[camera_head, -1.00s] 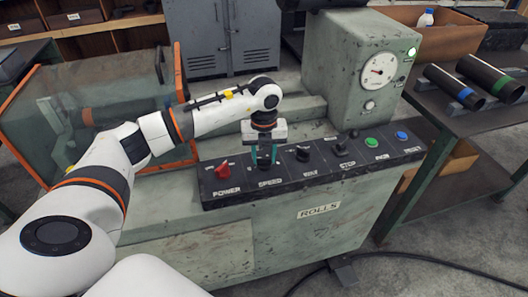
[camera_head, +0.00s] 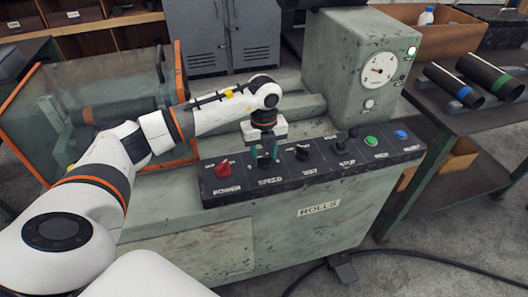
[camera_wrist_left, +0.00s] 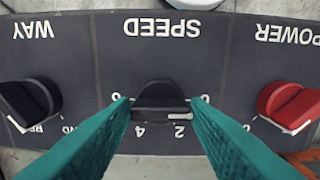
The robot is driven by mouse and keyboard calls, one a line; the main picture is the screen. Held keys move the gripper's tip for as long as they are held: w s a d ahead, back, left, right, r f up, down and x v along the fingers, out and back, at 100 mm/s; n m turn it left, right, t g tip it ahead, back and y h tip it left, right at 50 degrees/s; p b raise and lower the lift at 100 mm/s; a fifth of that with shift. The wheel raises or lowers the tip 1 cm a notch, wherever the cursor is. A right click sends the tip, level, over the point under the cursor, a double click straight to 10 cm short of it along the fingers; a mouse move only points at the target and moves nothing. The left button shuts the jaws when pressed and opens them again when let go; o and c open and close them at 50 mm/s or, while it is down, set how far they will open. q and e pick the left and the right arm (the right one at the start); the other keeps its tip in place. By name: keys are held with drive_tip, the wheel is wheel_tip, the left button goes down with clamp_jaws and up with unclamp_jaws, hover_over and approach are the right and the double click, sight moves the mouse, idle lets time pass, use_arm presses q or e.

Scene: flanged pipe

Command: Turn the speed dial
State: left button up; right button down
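The speed dial (camera_head: 264,162) is a black knob above the word SPEED on the dark sloping control panel (camera_head: 330,173). In the left wrist view the dial (camera_wrist_left: 160,100) sits in the middle, with the numbers 2 and 4 beside it. My left gripper (camera_head: 264,153) points down at the dial. Which number the dial points to is not clear. My right gripper is not in view.
A red POWER knob (camera_head: 222,169) and a black WAY knob (camera_head: 302,153) flank the dial. Green (camera_head: 371,142) and blue (camera_head: 401,135) buttons are farther right. A gauge housing (camera_head: 350,70) rises behind the panel. A guard with orange edges (camera_head: 100,110) stands left, behind my arm.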

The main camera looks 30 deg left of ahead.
sight(264, 156)
use_arm(q)
drive_tip(key=o, duration=0.3)
drive_tip(key=shift+r, duration=0.1)
wheel_tip(264, 156, up, 12)
drive_tip(key=b, duration=0.1)
idle(0.3)
idle(0.4)
